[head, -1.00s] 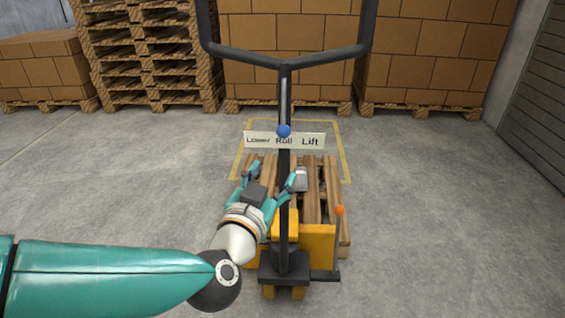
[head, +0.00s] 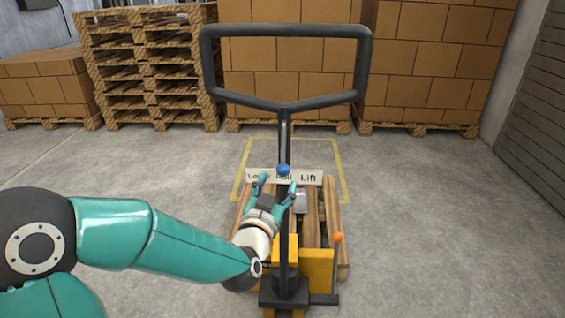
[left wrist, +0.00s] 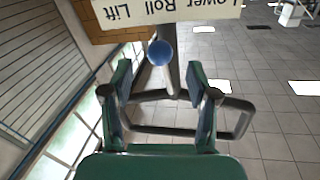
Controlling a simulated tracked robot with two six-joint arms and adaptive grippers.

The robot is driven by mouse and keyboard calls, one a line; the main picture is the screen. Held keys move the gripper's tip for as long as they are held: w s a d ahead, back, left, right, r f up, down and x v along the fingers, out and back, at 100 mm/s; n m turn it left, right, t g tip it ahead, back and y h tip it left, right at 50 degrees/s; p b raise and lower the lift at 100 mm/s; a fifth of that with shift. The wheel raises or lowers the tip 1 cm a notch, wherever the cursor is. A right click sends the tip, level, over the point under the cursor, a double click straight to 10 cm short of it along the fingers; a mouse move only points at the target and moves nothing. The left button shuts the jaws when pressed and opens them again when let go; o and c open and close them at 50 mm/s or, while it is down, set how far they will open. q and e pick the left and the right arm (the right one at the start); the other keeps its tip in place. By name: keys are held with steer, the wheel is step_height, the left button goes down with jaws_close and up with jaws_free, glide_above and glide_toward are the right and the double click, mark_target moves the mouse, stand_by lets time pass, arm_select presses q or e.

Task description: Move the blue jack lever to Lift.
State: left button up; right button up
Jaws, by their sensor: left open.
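The blue knob of the jack lever (head: 283,170) stands at the post, in front of the label plate (head: 312,178) marked Lower, Roll and Lift. The knob is at the Roll word, in the middle. My left gripper (head: 275,183) is open just below the knob, partly covering the label. In the left wrist view the blue knob (left wrist: 160,53) lies beyond and between the two open fingertips (left wrist: 158,80), with no visible contact. The label (left wrist: 165,12) reads upside down there. My right gripper does not show.
The black handle loop (head: 285,104) rises above the knob. The yellow jack body (head: 318,270) has an orange knob (head: 337,238) at its right. A wooden pallet (head: 330,215) lies behind the post. Stacked boxes (head: 430,65) stand at the back; open floor lies on both sides.

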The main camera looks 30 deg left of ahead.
mark_target(281, 175)
arm_select(q)
steer(key=x, duration=0.6)
steer(key=shift+w, duration=0.25)
jaws_close()
